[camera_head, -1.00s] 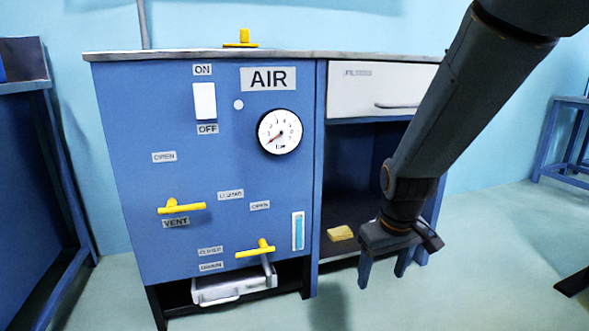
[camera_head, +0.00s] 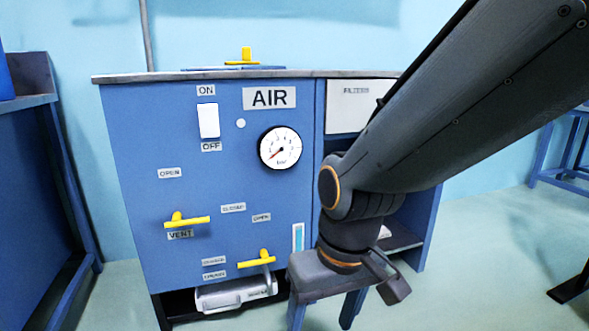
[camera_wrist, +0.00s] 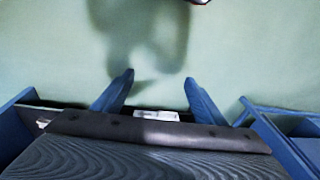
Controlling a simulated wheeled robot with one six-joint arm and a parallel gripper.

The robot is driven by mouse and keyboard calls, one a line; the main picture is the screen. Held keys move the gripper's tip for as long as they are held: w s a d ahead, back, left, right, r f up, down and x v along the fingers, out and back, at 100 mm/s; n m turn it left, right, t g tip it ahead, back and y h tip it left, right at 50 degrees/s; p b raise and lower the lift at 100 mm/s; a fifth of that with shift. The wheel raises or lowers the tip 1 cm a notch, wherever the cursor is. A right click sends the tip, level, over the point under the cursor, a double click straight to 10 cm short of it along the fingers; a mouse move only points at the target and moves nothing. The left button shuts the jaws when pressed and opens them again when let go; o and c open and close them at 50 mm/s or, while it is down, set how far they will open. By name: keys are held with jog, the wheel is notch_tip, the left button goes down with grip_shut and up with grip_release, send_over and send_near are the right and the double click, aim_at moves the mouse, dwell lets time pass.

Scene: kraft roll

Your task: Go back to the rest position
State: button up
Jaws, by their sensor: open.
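My gripper (camera_head: 326,308) hangs pointing down in front of the blue cabinet (camera_head: 140,130), near its lower right side. Its two blue fingers are spread apart with nothing between them. In the wrist view my gripper (camera_wrist: 160,95) also shows open, with pale green floor between and beyond the fingers. My arm crosses the right side of the head view and hides most of the open shelf and part of the drawer.
The cabinet carries a white switch (camera_head: 208,120), a gauge (camera_head: 281,148), a yellow vent handle (camera_head: 187,221) and a yellow drain handle (camera_head: 256,259). A grey tray (camera_head: 236,292) sits below. A blue bench (camera_head: 35,95) stands left.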

jog(key=s+a+r+n+g+p, duration=0.1)
jog(key=s+a+r+n+p, duration=0.15)
jog(key=s+a+r, duration=0.5)
jog(key=d+r+m+p, duration=0.3)
jog(key=d+r+p, duration=0.8)
jog(key=p, duration=0.8)
jog(key=s+d+r+m+h+p, duration=0.1)
jog(key=d+r+m+p, duration=0.2)
jog(key=d+r+p, duration=0.8)
notch_tip(320, 180, up, 5)
jog(key=p, duration=0.8)
jog(key=shift+s+d+r+m, duration=0.15)
jog(key=shift+d+m, duration=0.1)
jog(key=shift+m, duration=0.1)
